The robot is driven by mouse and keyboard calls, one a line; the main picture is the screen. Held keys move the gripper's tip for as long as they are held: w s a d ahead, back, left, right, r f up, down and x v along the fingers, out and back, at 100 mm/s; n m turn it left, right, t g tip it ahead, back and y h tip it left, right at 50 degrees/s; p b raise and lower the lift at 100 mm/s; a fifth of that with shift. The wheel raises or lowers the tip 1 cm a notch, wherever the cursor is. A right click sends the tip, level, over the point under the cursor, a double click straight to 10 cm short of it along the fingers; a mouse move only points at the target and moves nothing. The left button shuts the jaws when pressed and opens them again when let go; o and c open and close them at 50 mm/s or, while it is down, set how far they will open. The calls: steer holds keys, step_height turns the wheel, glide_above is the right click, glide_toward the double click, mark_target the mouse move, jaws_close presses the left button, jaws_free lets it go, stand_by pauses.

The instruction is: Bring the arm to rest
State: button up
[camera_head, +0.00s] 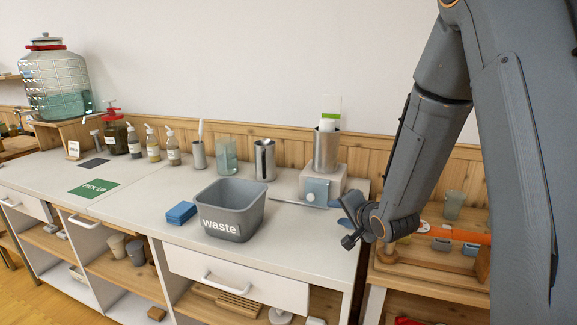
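My arm comes down from the upper right of the head view, over the right end of the white counter (130,190). My gripper (346,219) is at its lower end, beside the counter's right edge and right of the grey waste bin (231,218). It is small and seen from the side, so I cannot tell whether its fingers are open or shut. I see nothing clearly held in it.
A blue sponge (181,213) lies left of the bin. A metal cylinder (326,149) stands on a boxy device (322,185) behind my gripper. Several pump bottles, a green PICK UP mat (94,188) and a tapped glass jar (57,85) are farther left. A wooden shelf (430,275) stands at right.

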steer(key=s+n+g, duration=0.1)
steer(key=s, duration=0.1)
steer(key=s+d+n+h, duration=0.1)
steer(key=s, duration=0.1)
steer(key=s+d+n+g+h, duration=0.1)
steer(key=s, duration=0.1)
steer(key=shift+g, duration=0.3)
steer(key=s+f+n+g+h, duration=0.1)
steer(key=s+n+g, duration=0.6)
steer(key=s, duration=1.7)
steer(key=shift+s+a+f+g, duration=0.2)
steer(key=shift+a+g, duration=0.15)
steer(key=shift+g, duration=0.65)
